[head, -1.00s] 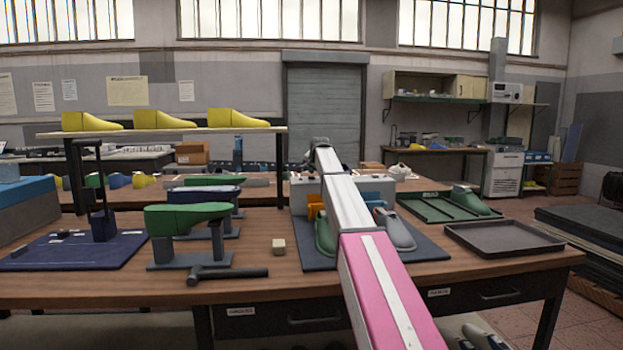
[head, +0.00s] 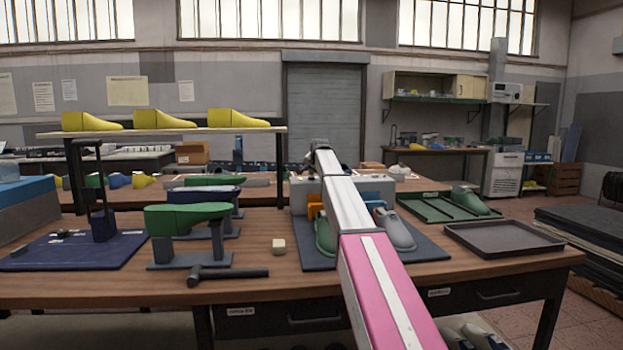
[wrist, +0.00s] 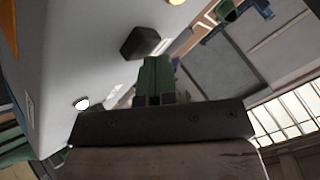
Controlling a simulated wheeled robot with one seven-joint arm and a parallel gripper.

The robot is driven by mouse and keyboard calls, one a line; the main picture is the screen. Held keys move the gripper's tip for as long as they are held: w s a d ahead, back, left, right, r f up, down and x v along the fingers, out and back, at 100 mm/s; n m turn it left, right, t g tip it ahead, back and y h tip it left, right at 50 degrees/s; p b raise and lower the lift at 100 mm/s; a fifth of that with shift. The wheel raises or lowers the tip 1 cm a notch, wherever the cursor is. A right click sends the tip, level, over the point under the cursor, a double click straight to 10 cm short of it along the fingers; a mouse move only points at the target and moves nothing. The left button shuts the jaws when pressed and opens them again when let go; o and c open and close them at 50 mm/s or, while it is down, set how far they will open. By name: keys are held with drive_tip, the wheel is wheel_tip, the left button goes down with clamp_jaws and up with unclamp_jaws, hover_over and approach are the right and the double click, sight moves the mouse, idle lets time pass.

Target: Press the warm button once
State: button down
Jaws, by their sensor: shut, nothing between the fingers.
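A light grey box-shaped machine (head: 300,193) stands on a dark mat at the middle of the bench, partly behind my arm. In the wrist view its pale face (wrist: 70,45) fills the left side. That face carries a dark block (wrist: 144,42), a white round spot (wrist: 82,103) and a yellowish round spot (wrist: 174,2) at the top edge. I cannot tell which of these is the warm button. My gripper (wrist: 156,70) is shut and empty, with its narrow greenish fingers close to the dark block; contact cannot be made out. In the head view my fingertips are hidden.
An orange pad (head: 315,206) and a blue pad (head: 376,205) are at the machine's front. A green last (head: 325,238) and a grey last (head: 399,232) stand before it. A green tray (head: 430,208) and an empty brown tray (head: 503,238) lie to the right.

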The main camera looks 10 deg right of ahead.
idle(0.6)
drive_tip(key=shift+r, duration=0.8)
drive_tip(key=shift+r, duration=0.1)
drive_tip(key=shift+r, duration=2.45)
